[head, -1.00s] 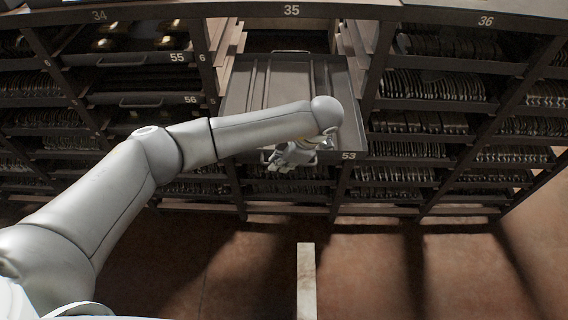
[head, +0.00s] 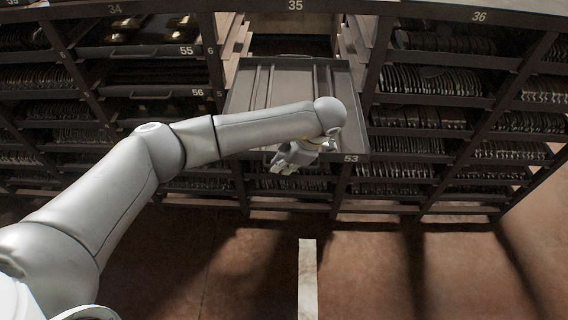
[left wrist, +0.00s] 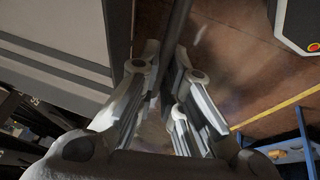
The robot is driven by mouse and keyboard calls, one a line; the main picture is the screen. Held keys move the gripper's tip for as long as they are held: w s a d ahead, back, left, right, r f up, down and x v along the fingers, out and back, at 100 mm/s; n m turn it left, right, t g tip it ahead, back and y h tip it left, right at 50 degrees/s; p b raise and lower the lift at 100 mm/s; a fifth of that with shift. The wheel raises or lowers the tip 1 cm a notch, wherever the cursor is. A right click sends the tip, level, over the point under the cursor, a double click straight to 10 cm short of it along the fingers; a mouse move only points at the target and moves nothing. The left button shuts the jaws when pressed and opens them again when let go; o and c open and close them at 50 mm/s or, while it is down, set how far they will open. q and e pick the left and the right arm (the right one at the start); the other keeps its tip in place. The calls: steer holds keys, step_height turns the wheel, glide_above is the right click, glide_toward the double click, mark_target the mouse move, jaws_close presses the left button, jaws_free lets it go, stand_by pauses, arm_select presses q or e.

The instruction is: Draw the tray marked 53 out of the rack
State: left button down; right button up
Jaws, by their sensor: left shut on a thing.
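The tray marked 53 (head: 288,85) is a shallow grey metal tray with raised ribs, standing well out of the rack (head: 460,15) below label 35. Its number shows at the front right corner. No load shows in the part I see; my forearm covers its front part. My left gripper (head: 285,159) is at the tray's front edge, left of the number. In the left wrist view, the left gripper (left wrist: 172,95) is shut on the tray's dark front bar (left wrist: 178,45), with the grey tray (left wrist: 50,55) to the left. My right gripper is out of view.
Trays marked 55 (head: 130,51) and 56 (head: 140,94) sit in the bay to the left. Rows of brake shoes (head: 430,80) fill the shelves to the right. The brown floor (head: 400,280) in front is clear, apart from a pale strip (head: 307,275).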

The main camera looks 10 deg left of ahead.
arm_select(q)
steer(key=c, duration=1.5)
jaws_free()
steer(key=shift+r, duration=0.1)
steer(key=v, duration=1.2)
